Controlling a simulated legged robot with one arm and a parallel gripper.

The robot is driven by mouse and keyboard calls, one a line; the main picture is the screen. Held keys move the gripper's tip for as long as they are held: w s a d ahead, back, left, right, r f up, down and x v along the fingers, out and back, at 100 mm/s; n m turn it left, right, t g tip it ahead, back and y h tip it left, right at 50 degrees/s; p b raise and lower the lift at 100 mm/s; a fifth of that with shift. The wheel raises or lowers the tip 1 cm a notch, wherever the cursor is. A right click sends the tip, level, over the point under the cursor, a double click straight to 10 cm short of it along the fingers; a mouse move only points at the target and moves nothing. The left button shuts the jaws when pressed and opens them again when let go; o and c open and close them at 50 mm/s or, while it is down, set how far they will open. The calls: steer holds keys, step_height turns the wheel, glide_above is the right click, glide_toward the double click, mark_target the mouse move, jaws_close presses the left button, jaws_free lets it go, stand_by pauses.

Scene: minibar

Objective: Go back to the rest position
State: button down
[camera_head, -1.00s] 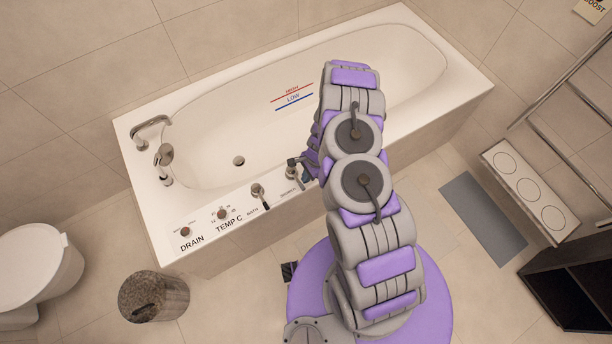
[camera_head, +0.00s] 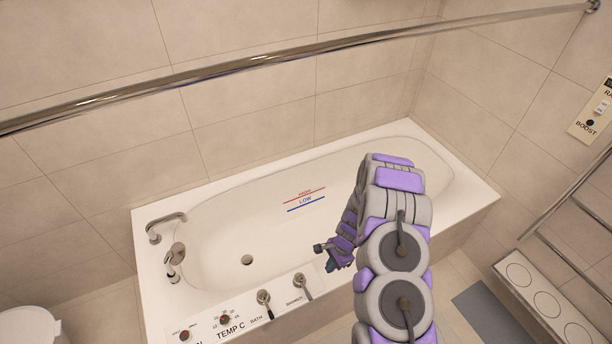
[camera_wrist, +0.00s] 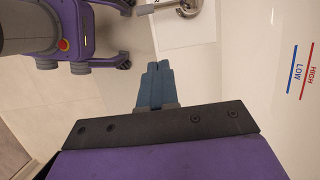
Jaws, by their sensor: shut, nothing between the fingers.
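My gripper (camera_head: 331,257) is at the end of my folded purple and grey arm, over the front rim of the white bathtub (camera_head: 225,236). In the wrist view the blue-grey fingers of my gripper (camera_wrist: 155,85) are together with nothing between them. The shower lever (camera_head: 302,284) and bath lever (camera_head: 264,303) stand on the tub's front ledge, left of and nearer than my gripper. My gripper looks apart from both levers.
A chrome rail (camera_head: 250,68) crosses above the tub. A faucet (camera_head: 165,226) is at the tub's left end. A white bench with round marks (camera_head: 545,303) and a towel rack (camera_head: 560,215) stand at the right. A grey mat (camera_head: 487,312) lies on the floor.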

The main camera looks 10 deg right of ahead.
steer(key=s+a+r+n, duration=0.2)
steer(key=r+n, duration=0.1)
steer(key=r, duration=0.7)
steer(key=s+a+r+n, duration=0.2)
steer(key=r, duration=0.7)
steer(key=s+a+r+n, duration=0.2)
steer(key=r+n, duration=0.1)
steer(key=r, duration=0.7)
steer(key=s+d+r+n+h, duration=0.1)
steer(key=s+r+n, duration=0.1)
steer(key=s+r, duration=0.3)
steer(key=s+d+r+n+h, duration=0.1)
steer(key=s+r, duration=0.4)
steer(key=s, duration=0.6)
steer(key=s+d+r+n+h, duration=0.1)
steer(key=s+d+r+n, duration=0.1)
steer(key=s+r, duration=0.3)
steer(key=s+n, duration=0.1)
steer(key=s, duration=0.2)
steer(key=shift+s+r+g, duration=0.2)
steer(key=shift+r+g, duration=0.1)
steer(key=shift+d, duration=0.1)
